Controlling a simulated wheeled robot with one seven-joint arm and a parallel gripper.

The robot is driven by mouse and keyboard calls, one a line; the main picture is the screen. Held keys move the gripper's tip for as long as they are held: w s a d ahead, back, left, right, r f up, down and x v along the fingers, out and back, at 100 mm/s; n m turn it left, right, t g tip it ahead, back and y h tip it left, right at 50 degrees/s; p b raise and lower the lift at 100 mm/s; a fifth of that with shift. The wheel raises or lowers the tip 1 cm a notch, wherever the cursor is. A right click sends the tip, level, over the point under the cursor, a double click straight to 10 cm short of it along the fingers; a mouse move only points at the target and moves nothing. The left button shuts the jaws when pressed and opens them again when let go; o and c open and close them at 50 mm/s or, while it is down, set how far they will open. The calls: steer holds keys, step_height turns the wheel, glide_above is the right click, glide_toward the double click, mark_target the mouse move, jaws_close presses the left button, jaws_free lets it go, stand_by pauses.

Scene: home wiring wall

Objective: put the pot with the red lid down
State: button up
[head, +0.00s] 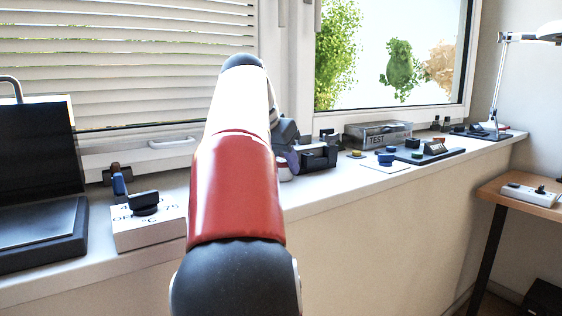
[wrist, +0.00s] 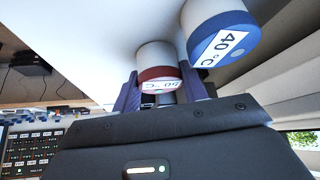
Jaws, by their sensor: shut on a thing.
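The pot with the red lid (wrist: 158,73) is white, with a label reading 50 °C, and shows in the wrist view between my gripper's purple fingers. My gripper (wrist: 160,88) is shut on it. The pale windowsill surface lies behind the pot there; I cannot tell whether the pot touches it. A white pot with a blue lid (wrist: 222,40), labelled 40 °C, is close beside it at the upper right. In the head view my arm covers much of the sill's middle, and my gripper (head: 300,158) is partly hidden behind it.
On the windowsill (head: 340,198) a white box with a dark knob (head: 148,230) and a black stand (head: 40,225) are at left. A TEST box (head: 378,135), small knobs and a lamp (head: 497,85) are at right. A wooden desk (head: 525,198) stands beyond.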

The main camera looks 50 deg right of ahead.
steer(key=shift+f, duration=0.2)
steer(key=o, duration=1.1)
steer(key=shift+r, duration=0.1)
